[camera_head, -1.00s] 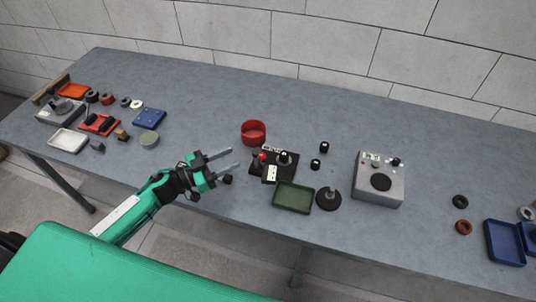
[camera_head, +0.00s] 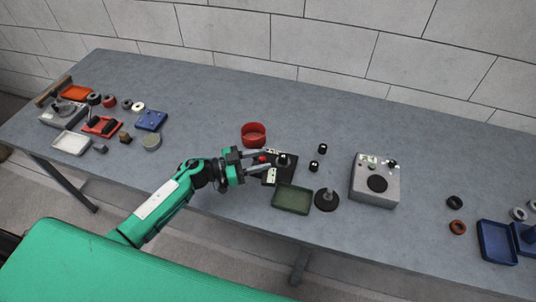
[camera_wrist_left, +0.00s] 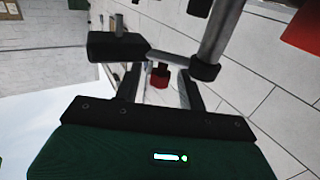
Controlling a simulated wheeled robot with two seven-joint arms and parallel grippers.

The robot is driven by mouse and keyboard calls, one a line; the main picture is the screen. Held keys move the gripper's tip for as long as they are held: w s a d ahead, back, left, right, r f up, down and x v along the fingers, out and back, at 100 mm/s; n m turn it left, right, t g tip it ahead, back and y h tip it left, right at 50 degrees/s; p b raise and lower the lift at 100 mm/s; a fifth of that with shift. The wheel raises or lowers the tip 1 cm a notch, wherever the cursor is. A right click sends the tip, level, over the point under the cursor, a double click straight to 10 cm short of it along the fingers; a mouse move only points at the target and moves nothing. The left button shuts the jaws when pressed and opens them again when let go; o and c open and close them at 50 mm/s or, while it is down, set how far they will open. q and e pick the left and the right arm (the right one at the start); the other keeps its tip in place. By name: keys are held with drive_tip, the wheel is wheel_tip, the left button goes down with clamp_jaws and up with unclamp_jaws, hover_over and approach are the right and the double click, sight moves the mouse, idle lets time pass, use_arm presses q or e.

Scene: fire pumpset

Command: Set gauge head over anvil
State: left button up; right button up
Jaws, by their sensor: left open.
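The gauge stand has a black base (camera_head: 268,181) with a white label and stands mid-table in the head view. In the left wrist view a grey post (camera_wrist_left: 218,30) with a black collar carries a cross rod. A black block (camera_wrist_left: 115,46), apparently the gauge head, is at the rod's other end. A red knob (camera_wrist_left: 160,76) sits between them. My left gripper (camera_head: 265,158) is open at the stand, its fingers on either side of the red knob in the wrist view. Whether they touch it is unclear. I cannot make out the anvil. My right gripper is not in view.
A red cup (camera_head: 253,137) stands just behind the stand. A green tray (camera_head: 292,199) and a dark round base with a peg (camera_head: 327,201) lie in front. A grey box (camera_head: 376,181) stands to the right. Small black parts (camera_head: 322,148) lie between.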

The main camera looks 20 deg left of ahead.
use_arm(q)
drive_tip(key=shift+x, duration=1.45)
drive_tip(key=shift+c, duration=0.2)
clamp_jaws()
drive_tip(key=shift+p, duration=0.3)
